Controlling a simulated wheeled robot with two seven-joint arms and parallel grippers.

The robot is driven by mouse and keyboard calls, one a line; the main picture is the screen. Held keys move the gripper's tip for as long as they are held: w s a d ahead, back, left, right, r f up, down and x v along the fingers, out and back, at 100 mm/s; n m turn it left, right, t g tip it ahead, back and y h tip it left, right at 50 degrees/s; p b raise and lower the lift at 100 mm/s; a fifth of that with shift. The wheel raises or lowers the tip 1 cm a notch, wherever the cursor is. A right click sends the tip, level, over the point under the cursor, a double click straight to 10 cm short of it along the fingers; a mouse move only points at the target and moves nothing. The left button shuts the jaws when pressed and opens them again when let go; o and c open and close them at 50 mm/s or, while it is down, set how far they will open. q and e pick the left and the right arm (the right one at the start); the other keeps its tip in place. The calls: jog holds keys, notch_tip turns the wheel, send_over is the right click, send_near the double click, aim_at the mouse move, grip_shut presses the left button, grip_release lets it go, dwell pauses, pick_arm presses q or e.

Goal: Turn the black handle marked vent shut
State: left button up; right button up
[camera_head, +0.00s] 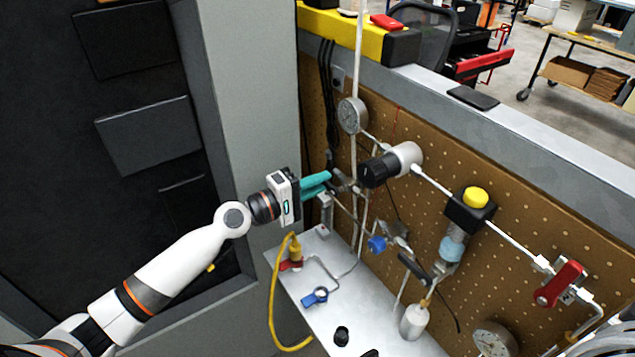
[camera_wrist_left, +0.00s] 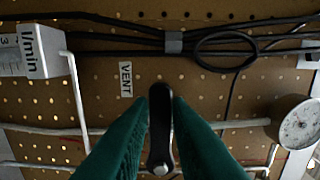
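The black vent handle (camera_wrist_left: 160,128) is a flat bar in the left wrist view, standing lengthwise up the picture, with a pale pivot at its lower end. A white label reading VENT (camera_wrist_left: 126,79) is on the board just above and left of it. My left gripper (camera_head: 331,180) reaches the board with its green fingers. In the head view the fingers and nearby fittings mostly hide the handle. My right gripper is in neither view.
A round gauge (camera_head: 352,115) is above the fingers, and a black-and-white cylinder (camera_head: 392,165) is close to their right. Thin pipes run beside them. A metal shelf (camera_head: 330,318) below carries blue and red handles and a yellow hose (camera_head: 273,310). A grey post (camera_head: 245,100) stands left.

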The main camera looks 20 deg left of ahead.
pick_arm(q)
grip_shut()
jog(key=shift+s+d+r+m+b, duration=0.45)
jog(key=shift+r+m, duration=0.2)
jog(key=shift+m, duration=2.3)
jog(key=shift+s+d+r+m+b, duration=0.35)
jog(key=shift+d+r+m+b, duration=0.25)
jog(key=shift+m, duration=2.4)
jog(key=shift+s+d+r+m+b, duration=0.45)
jog(key=shift+r+m, duration=0.25)
jog(key=shift+m, duration=2.25)
jog(key=shift+d, duration=0.1)
jog(key=o, duration=0.5)
grip_release()
